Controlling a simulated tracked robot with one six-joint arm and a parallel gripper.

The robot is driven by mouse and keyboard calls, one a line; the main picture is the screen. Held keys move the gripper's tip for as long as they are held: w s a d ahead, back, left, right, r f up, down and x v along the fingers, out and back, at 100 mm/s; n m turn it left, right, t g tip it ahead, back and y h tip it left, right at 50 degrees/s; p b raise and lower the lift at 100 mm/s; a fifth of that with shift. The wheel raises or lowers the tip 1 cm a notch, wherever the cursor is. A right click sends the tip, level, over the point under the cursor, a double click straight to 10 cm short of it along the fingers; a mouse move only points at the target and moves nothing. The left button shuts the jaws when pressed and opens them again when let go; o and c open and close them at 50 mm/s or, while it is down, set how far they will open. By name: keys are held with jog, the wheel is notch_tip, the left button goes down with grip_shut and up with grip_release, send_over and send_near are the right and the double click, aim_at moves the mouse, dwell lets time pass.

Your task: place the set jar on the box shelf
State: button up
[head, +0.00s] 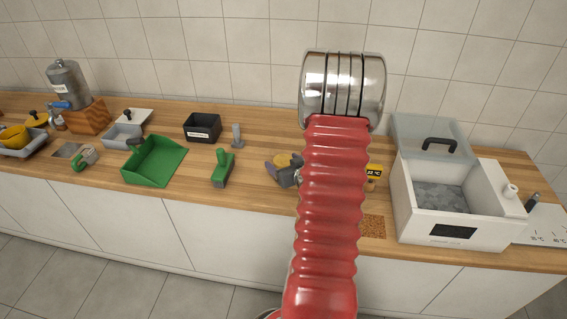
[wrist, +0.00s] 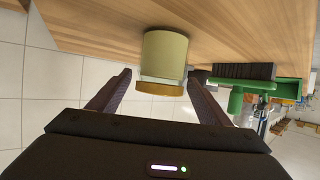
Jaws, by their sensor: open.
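A jar with a pale yellow-green body and a golden lid (wrist: 164,60) is on the wooden counter in the wrist view. Its yellow lid (head: 283,159) shows in the head view, left of my red arm, with the body mostly hidden. My gripper (head: 287,175) is at the jar. In the wrist view my gripper (wrist: 160,78) is open, with one finger on each side of the jar and visible gaps. The white box (head: 443,205) stands at the right, its inside showing a grey textured floor. Which part is its shelf I cannot tell.
A translucent lid with a dark handle (head: 438,146) is at the box's back. A green brush (head: 223,169), green dustpan (head: 158,160) and black bin (head: 202,127) stand left.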

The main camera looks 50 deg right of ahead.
jog(key=shift+r, duration=0.1)
jog(key=v, duration=1.2)
dwell(0.8)
jog(key=w+a+r+n+g, duration=0.1)
jog(key=w+a+r+g, duration=0.15)
jog(key=a+r, duration=0.4)
jog(key=w+a+r+n+g, duration=0.1)
jog(key=w+a+r, duration=0.3)
jog(key=a, duration=0.5)
jog(key=s+a+r+n+g+y, duration=0.1)
jog(key=s+a+r+y, duration=0.1)
jog(key=a, duration=0.6)
jog(key=s+a+r+n+g+y, duration=0.1)
jog(key=s+a+y, duration=0.1)
jog(key=s+a, duration=0.3)
jog(key=s+a+r+n+g+y, duration=0.1)
jog(key=s+a, duration=0.3)
jog(key=a, duration=0.7)
jog(key=shift+a+r+y, duration=0.25)
jog(key=shift+r+y, duration=0.15)
jog(key=shift+r, duration=0.4)
